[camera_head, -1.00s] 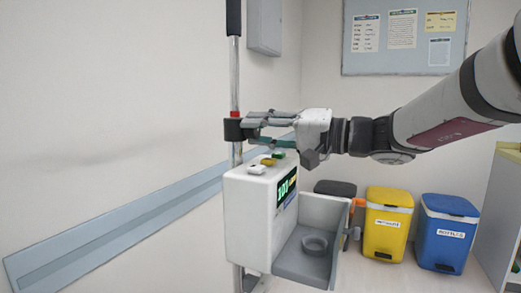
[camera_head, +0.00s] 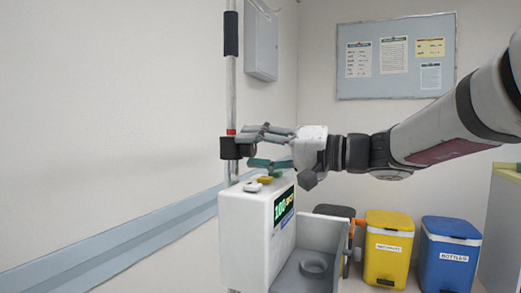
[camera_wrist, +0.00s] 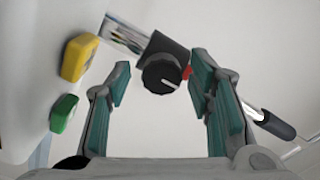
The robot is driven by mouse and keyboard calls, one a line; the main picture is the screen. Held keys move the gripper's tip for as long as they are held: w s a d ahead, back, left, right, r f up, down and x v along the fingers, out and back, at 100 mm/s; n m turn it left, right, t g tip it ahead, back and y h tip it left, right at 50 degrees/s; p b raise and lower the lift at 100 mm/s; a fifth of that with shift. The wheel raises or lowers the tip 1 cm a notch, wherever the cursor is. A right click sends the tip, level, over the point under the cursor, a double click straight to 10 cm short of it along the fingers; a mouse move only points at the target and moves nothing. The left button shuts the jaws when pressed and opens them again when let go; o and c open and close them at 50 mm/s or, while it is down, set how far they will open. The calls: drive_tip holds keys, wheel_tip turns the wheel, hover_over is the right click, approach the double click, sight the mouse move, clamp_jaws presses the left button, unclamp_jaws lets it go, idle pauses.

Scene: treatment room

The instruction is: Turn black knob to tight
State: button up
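The black knob (camera_head: 229,149) sits on a black clamp on the upright metal pole (camera_head: 231,88), just above the white pump box. In the wrist view the knob's round face (camera_wrist: 160,74) shows with a short white mark at its right side. My gripper (camera_head: 250,147) is to the right of the knob, its green-padded fingers spread above and below it. In the wrist view the open gripper (camera_wrist: 160,80) has the knob centred between and a little beyond its fingertips. I see no clear contact; whether the tips overlap the knob's side is hard to tell.
The white pump box (camera_head: 240,225) with a green display stands below my gripper. Yellow (camera_wrist: 78,57) and green (camera_wrist: 63,113) buttons are on its top. A grey tray (camera_head: 308,272) is at its right. Yellow (camera_head: 388,252) and blue (camera_head: 448,255) bins stand behind.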

drive_tip(key=v, duration=1.2)
